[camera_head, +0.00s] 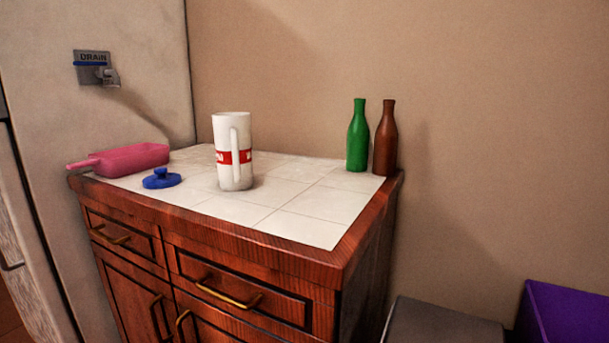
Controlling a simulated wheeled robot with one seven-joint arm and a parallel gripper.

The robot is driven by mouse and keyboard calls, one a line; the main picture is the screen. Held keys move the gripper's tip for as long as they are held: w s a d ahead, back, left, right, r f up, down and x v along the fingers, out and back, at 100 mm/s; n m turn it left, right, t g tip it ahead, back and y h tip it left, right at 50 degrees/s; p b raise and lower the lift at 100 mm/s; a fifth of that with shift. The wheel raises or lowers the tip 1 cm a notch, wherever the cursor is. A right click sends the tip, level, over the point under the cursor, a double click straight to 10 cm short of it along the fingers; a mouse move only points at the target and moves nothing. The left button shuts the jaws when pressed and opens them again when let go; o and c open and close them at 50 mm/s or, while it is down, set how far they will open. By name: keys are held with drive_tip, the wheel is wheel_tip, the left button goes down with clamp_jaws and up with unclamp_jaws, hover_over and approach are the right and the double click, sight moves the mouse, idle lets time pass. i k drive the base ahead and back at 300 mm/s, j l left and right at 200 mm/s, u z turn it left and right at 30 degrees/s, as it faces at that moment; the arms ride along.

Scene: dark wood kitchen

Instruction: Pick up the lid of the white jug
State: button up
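A white jug (224,135) with a red band and a handle facing me stands upright on the white tiled counter top (290,211). Its top looks uncovered. A round blue lid (162,179) with a raised knob lies on the counter to the left of the jug, apart from it, near the front edge. My gripper is not in view.
A pink scoop-like container (130,160) lies left of the lid, its handle toward the left edge. Green (357,140) and brown (385,142) bottles stand at the back right. The front right tiles are clear. A purple box (565,312) is low at the right.

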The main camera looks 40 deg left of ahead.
sight(162, 179)
drive_tip(key=u, duration=1.55)
